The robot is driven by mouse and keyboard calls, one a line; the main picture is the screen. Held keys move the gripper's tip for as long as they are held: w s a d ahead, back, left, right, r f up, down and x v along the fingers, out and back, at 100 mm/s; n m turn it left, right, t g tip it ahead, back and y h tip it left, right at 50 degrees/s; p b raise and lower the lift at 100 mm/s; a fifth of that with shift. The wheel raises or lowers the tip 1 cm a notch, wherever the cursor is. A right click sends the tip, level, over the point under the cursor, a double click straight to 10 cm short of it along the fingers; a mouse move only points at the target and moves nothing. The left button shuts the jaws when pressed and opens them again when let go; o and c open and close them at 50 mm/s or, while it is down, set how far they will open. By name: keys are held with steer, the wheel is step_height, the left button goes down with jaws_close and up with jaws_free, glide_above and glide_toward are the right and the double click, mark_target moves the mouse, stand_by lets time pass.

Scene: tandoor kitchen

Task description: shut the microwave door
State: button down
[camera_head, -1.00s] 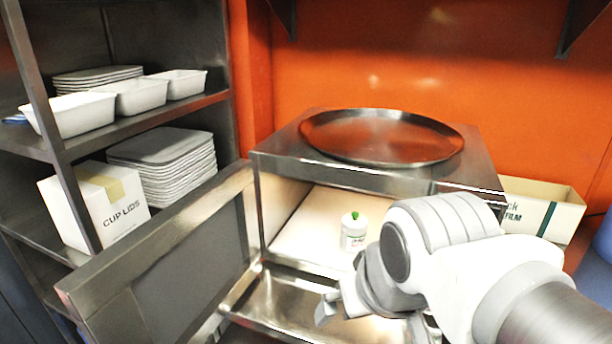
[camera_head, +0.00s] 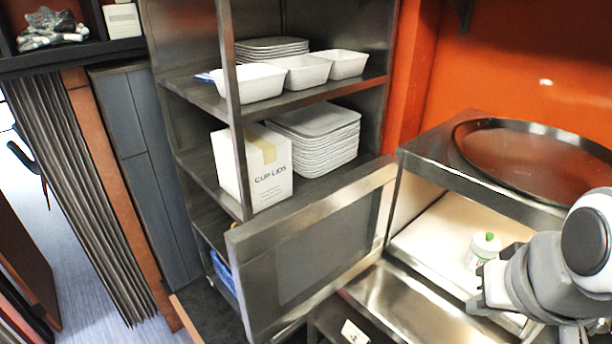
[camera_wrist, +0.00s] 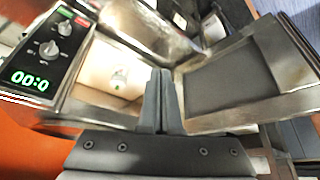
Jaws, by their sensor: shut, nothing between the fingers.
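The microwave (camera_head: 480,183) stands at the right with its door (camera_head: 310,250) swung wide open to the left, in front of the shelf rack. A white container with a green lid (camera_head: 484,250) is inside the open cavity. My gripper (camera_head: 478,298) is in front of the cavity at the right, apart from the door. In the wrist view the fingers of my gripper (camera_wrist: 162,85) are together and empty, with the door (camera_wrist: 240,80) to their right. The control panel (camera_wrist: 47,50) shows green digits at the left, and the container (camera_wrist: 119,79) shows in the cavity.
A metal rack (camera_head: 188,85) holds white trays, stacked plates and a box marked "CUP LIDS" (camera_head: 268,185) behind the door. A large round pan (camera_head: 530,150) lies on the microwave. A steel surface (camera_head: 400,300) is below the cavity. Open floor (camera_head: 75,240) shows at far left.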

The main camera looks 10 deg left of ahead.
steer(key=w+a+r+n+g+p, duration=0.2)
steer(key=w+a+r+p, duration=0.35)
steer(key=r, duration=0.45)
steer(key=w+a+n+g, duration=0.25)
steer(key=w+a, duration=0.55)
steer(key=a, duration=0.5)
steer(key=s+a+f+n+g+h, duration=0.1)
steer(key=a+f+n, duration=0.35)
steer(key=a, duration=0.85)
steer(key=s+a+f+n+g+h, duration=0.1)
steer(key=s+a+f+g, duration=0.1)
steer(key=a+f, duration=0.8)
steer(key=s+d+f+p, duration=0.1)
steer(key=s+d+f, duration=0.2)
steer(key=f, duration=0.4)
steer(key=shift+s+f+p, duration=0.2)
steer(key=shift+f+p, duration=0.15)
